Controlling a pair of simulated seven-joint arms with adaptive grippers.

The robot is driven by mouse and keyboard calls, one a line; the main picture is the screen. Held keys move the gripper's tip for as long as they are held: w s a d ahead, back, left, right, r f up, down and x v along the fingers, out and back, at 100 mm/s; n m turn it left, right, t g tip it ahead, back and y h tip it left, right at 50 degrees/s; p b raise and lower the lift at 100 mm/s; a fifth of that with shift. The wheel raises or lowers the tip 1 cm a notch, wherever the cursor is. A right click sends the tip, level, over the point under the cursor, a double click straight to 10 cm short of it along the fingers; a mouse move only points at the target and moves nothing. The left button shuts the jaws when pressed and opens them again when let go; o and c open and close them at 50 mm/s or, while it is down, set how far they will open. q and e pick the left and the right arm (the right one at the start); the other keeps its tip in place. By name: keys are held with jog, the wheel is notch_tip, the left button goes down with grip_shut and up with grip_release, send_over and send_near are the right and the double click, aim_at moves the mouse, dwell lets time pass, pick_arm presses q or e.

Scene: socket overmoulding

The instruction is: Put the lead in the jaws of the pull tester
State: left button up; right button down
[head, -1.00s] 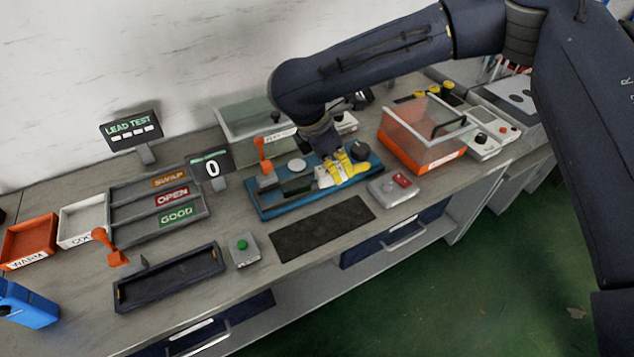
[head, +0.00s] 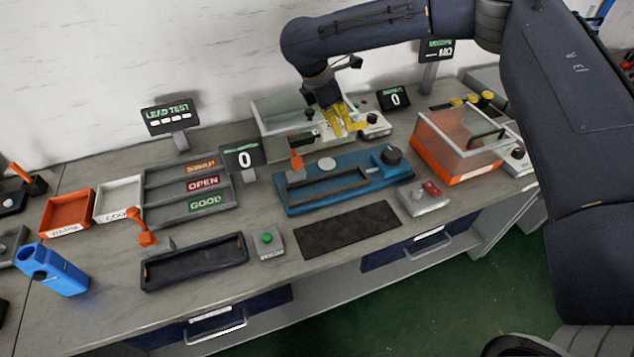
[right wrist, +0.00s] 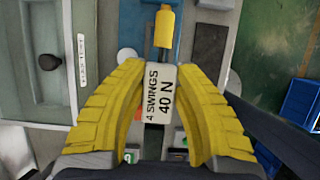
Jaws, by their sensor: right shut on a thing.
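My right gripper (head: 342,122) is raised above the back of the bench, in front of the clear-walled box. In the right wrist view its yellow fingers (right wrist: 160,105) are closed on a white tagged piece (right wrist: 160,93) reading "4 SWINGS 40 N". I take this to be the lead's tag. A yellow cylindrical end (right wrist: 164,26) lies in line beyond it; I cannot tell whether they are joined. The blue bench device (head: 335,180), with an orange lever, long dark slot and black knob, stands empty in front. I cannot tell which device is the pull tester. My left gripper is not in view.
The clear-walled box (head: 270,115) stands behind the blue device. An orange clear-sided box (head: 455,160) is at right. A grey switch box (head: 424,198) and dark mat (head: 347,229) lie in front. A dark tray (head: 195,264) and sorting trays (head: 150,215) are at left.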

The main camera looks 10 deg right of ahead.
notch_tip(320, 180, down, 19)
jog(key=shift+d+f, duration=0.15)
jog(key=shift+f, duration=0.05)
dwell(0.6)
jog(key=shift+s+f, duration=0.1)
jog(key=shift+f, duration=0.1)
jog(key=c, duration=1.1)
grip_release()
jog(key=v, duration=1.2)
jog(key=shift+r, duration=0.15)
